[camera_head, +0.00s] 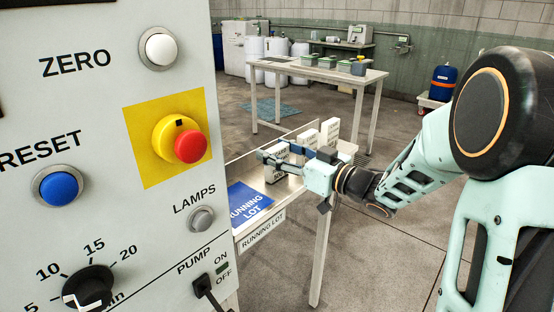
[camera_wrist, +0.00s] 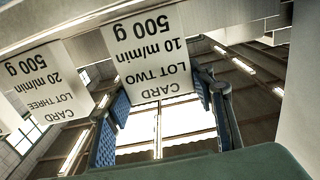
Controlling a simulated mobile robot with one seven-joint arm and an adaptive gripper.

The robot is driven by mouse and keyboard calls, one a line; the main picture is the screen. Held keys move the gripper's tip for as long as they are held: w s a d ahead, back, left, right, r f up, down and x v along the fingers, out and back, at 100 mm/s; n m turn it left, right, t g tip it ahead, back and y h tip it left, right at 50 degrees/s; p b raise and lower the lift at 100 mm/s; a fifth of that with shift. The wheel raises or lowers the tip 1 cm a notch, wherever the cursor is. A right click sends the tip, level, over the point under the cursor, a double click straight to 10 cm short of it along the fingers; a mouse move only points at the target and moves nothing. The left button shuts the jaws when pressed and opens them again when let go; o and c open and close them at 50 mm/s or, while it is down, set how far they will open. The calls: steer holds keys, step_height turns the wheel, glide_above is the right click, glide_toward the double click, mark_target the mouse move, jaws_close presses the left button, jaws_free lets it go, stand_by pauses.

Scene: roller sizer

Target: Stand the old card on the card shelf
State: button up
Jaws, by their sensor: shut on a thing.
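My gripper (camera_head: 281,154) is at the card shelf (camera_head: 345,148), its fingers pointing left. In the wrist view my gripper (camera_wrist: 161,96) has blue pads on either side of a white card (camera_wrist: 150,58) and is shut on it. The card reads "CARD LOT TWO, 10 m/min, 500 g" and appears upside down there. In the head view the held card (camera_head: 274,174) is upright and partly hidden by the fingers. Whether its foot touches the surface is unclear. Two other white cards, one nearer (camera_head: 308,139) and one farther (camera_head: 331,130), stand behind my gripper.
A blue "RUNNING LOT" pad (camera_head: 246,203) lies in front of the held card. A panel with knobs and a red button (camera_head: 190,147) fills the left. The lot three card (camera_wrist: 47,82) is close beside the held card. A table (camera_head: 300,70) with bins stands behind.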

steer(key=shift+f, duration=0.1)
steer(key=o, duration=1.2)
steer(key=shift+r, duration=0.25)
steer(key=p+v, duration=0.1)
steer(key=v, duration=1.1)
steer(key=shift+f+p, duration=0.1)
steer(key=shift+p, duration=0.25)
